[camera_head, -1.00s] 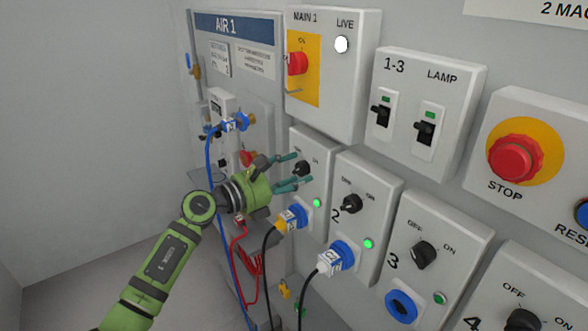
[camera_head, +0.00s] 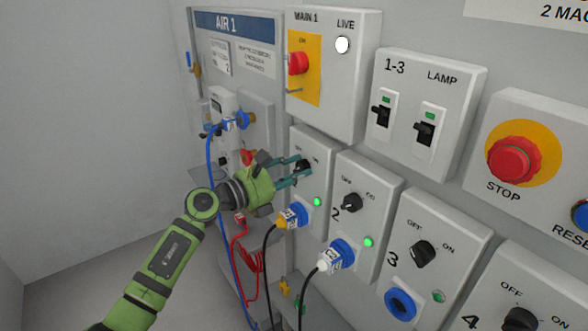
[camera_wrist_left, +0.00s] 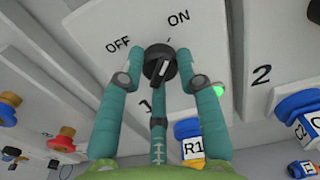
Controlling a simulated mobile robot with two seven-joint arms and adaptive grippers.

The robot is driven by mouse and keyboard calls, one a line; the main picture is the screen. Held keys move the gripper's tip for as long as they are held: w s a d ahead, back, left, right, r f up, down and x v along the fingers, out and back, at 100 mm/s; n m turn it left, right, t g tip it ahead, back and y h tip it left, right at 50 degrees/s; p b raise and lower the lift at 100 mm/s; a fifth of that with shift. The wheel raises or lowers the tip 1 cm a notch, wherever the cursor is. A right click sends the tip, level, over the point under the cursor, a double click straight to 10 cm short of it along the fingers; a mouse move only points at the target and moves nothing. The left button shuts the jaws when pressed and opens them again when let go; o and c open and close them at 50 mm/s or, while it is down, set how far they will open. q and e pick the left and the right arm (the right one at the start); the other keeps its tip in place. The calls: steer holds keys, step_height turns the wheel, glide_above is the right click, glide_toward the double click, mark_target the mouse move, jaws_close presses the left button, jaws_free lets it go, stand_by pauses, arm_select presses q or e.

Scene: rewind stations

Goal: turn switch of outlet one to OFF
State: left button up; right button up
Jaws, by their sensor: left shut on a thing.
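The outlet one box (camera_head: 325,178) is a white panel below the MAIN 1 box. Its black rotary switch (camera_wrist_left: 158,62) sits between the OFF and ON labels in the left wrist view; I cannot surely tell which way it points. My left gripper (camera_head: 302,168) has its teal fingers around this switch, shut on it. In the head view the fingers partly cover the switch. The green lamp (camera_head: 318,202) of outlet one is lit. A blue plug (camera_head: 295,215) marked R1 in the wrist view is in its socket. My right gripper is not in view.
Outlet two (camera_head: 350,203) is close to the right, with a lit green lamp and a blue plug (camera_head: 339,255). Outlet three (camera_head: 424,254) is further right. The AIR 1 panel with a blue hose (camera_head: 209,165) is on the left. Cables hang below the plugs.

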arm_select(q)
steer(key=n+p, duration=0.3)
steer(key=n, duration=0.1)
steer(key=shift+f, duration=0.1)
steer(key=n+p, duration=0.3)
steer(key=n, duration=0.1)
steer(key=shift+s+d+n, duration=0.1)
steer(key=shift+n, duration=0.2)
steer(key=n+p, duration=0.3)
steer(key=n, duration=0.1)
steer(key=shift+n, duration=0.3)
steer(key=shift+f+n+p, duration=0.1)
steer(key=shift+n+p, duration=0.95)
steer(key=shift+n, duration=0.95)
steer(key=o, duration=1.1)
steer(key=shift+o, duration=0.2)
